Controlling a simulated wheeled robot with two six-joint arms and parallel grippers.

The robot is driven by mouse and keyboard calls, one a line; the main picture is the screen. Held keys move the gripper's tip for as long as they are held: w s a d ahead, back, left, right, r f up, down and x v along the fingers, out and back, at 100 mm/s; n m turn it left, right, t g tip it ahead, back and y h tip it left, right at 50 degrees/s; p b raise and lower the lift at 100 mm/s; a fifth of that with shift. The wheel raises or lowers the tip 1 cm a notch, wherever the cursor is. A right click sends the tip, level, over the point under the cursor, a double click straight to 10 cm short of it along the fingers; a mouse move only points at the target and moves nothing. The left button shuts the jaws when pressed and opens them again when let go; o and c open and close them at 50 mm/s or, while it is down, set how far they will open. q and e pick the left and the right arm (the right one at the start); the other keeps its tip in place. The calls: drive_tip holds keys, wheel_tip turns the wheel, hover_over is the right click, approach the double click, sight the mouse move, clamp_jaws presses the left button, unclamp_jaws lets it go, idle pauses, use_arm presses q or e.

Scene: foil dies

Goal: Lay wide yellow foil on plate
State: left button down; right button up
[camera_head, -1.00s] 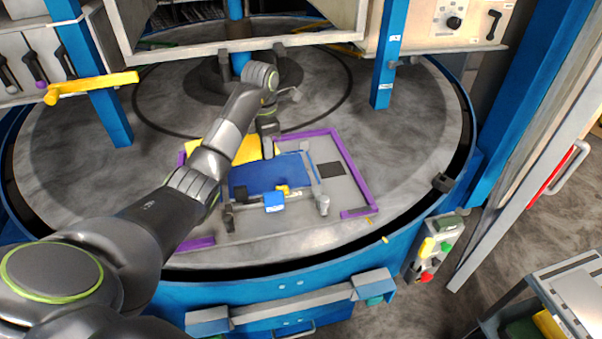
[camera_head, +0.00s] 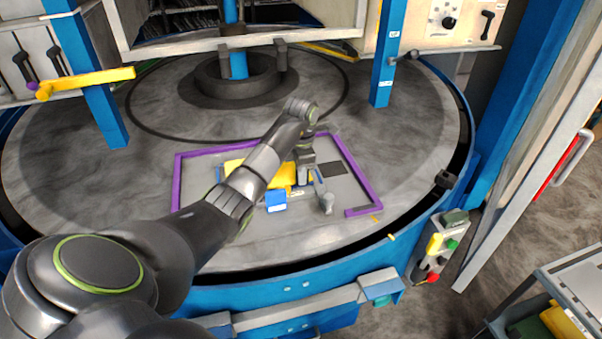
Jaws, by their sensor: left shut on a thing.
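The wide yellow foil (camera_head: 285,176) shows partly behind my left arm, inside the purple frame on the round table. Another part of its yellow shows left of the arm. My left gripper (camera_head: 303,180) points down at the right end of the foil and is shut on it; its fingertips are small and hard to make out. The plate under the foil is mostly covered by the foil and my arm, so I cannot tell whether the foil touches it. My right gripper is not in view.
The purple frame (camera_head: 345,160) surrounds the work spot, with a dark square (camera_head: 331,168) on its right. A small blue block (camera_head: 276,201) and a grey clamp (camera_head: 326,200) stand at the front. Blue posts (camera_head: 384,75) rise at the table's edge.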

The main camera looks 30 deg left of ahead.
use_arm(q)
drive_tip(key=shift+d+f, duration=0.1)
drive_tip(key=shift+f, duration=0.1)
drive_tip(key=c, duration=1.5)
unclamp_jaws()
drive_tip(key=shift+o, duration=0.2)
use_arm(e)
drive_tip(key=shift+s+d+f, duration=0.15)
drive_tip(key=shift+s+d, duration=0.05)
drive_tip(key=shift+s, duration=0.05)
